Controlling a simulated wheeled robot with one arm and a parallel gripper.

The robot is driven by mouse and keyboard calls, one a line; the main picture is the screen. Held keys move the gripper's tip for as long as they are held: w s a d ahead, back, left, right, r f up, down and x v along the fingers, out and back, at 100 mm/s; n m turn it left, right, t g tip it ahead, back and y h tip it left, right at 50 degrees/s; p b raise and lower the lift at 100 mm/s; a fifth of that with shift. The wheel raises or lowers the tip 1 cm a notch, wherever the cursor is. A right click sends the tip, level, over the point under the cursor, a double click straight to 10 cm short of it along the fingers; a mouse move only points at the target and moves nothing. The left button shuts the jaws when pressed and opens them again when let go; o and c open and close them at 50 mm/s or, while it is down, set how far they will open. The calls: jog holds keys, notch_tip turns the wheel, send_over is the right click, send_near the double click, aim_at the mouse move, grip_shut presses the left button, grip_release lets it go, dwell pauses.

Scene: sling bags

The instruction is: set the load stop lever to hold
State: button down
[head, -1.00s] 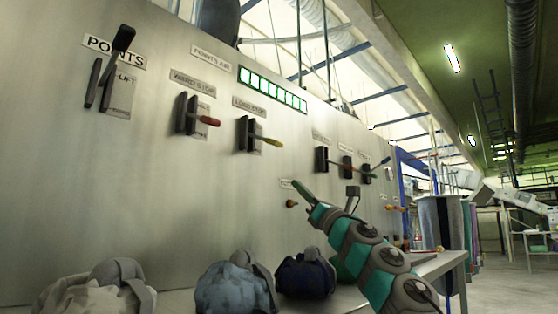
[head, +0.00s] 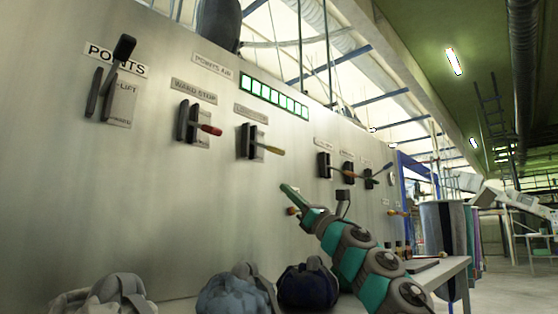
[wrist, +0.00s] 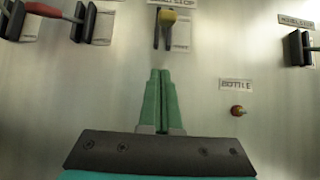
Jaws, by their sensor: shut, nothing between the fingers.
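The load stop lever (head: 268,149) has a yellow-tipped handle in a dark slotted mount, on the panel under a small label. In the head view the handle sticks out to the right. In the wrist view the lever (wrist: 166,17) is at the top centre, its yellow end facing the camera and its label partly cut off. My gripper (head: 287,189) is below and right of the lever in the head view, apart from it. In the wrist view my gripper (wrist: 160,74) has its green fingers together, empty, just below the lever's mount.
The red-handled ward stop lever (head: 210,129) is to the left, with the points lever (head: 122,48) beyond. Several more levers (head: 345,173) are to the right. A small bottle knob (wrist: 238,110) is right of my fingers. Bags (head: 308,285) stand below the panel.

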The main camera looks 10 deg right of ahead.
jog(key=w+a+r+p, duration=0.2)
jog(key=w+r+p, duration=0.1)
jog(key=r+p, duration=0.4)
jog(key=shift+r, duration=0.5)
jog(key=shift+r, duration=0.2)
jog(key=shift+s+r+p, duration=0.1)
jog(key=shift+r+p, duration=0.1)
jog(key=shift+p, duration=0.25)
